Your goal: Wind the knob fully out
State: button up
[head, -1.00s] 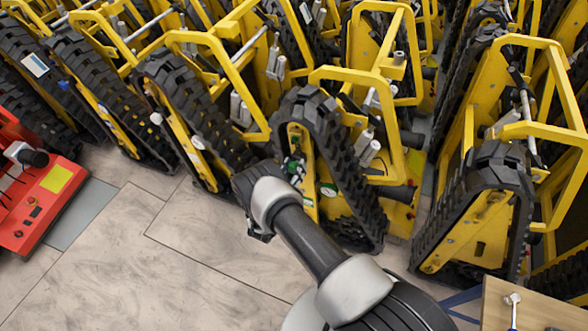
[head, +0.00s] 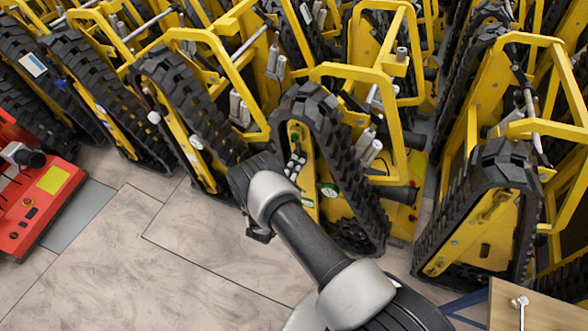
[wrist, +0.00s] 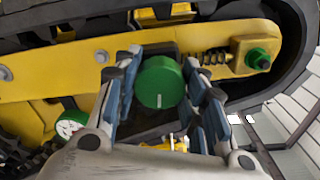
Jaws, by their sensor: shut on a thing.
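The round green knob (wrist: 159,84) sits on a dark block on the yellow frame of a tracked carrier (head: 350,122). A white line on the knob's face points down in the wrist view. My gripper (wrist: 163,70) is shut on the knob, with one blue-padded finger on each side of it.
A spring and a green end piece (wrist: 258,59) lie right of the knob. A white dial with a green rim (wrist: 70,124) is lower left. Black track surrounds the frame. More carriers crowd both sides. A red machine (head: 38,205) stands far left. The floor in front is clear.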

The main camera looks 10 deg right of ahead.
jog(key=n, duration=0.3)
jog(key=shift+n+b, duration=0.35)
jog(key=shift+n, duration=0.05)
jog(key=n, duration=1.3)
jog(key=shift+n, duration=0.3)
jog(key=n, duration=1.2)
jog(key=shift+n, duration=0.3)
jog(key=n, duration=0.4)
jog(key=shift+r, duration=0.1)
jog(key=n, duration=1)
jog(key=shift+n, duration=0.3)
jog(key=n, duration=0.9)
